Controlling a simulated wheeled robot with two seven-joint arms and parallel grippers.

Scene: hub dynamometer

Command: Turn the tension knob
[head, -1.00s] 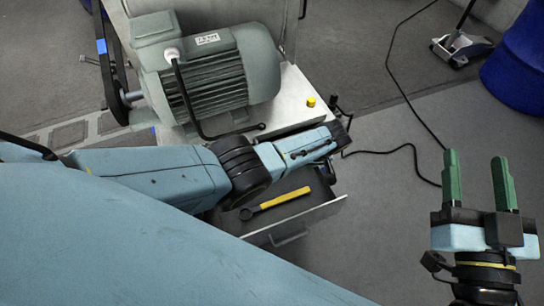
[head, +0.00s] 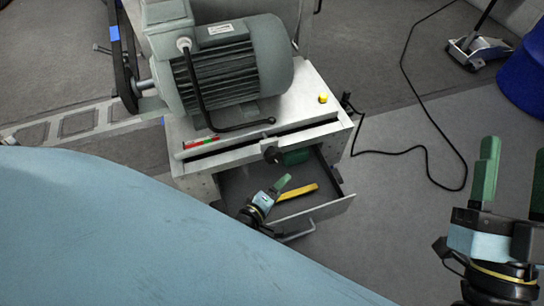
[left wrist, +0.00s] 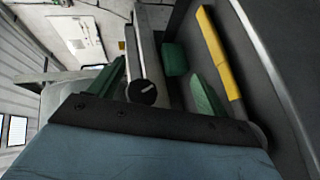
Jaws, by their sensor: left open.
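The black round knob (head: 272,155) is on the front face of the bench, just above the open drawer. In the left wrist view the knob (left wrist: 142,92) carries a white pointer line and lies between my spread green fingertips, ahead of them. My left gripper (head: 281,180) is open and empty, in front of the knob over the drawer; only one finger shows clearly in the head view. In the left wrist view the gripper (left wrist: 157,86) shows both fingers apart, not visibly touching the knob. My right gripper (head: 512,178) is open and empty at the right edge.
The open drawer (head: 325,207) holds a yellow-handled tool (head: 298,193) and a green object (head: 295,157). A grey motor (head: 232,65), a yellow button (head: 323,98) and a red-green strip (head: 201,143) are on the bench. A cable (head: 420,148) lies on the floor to the right.

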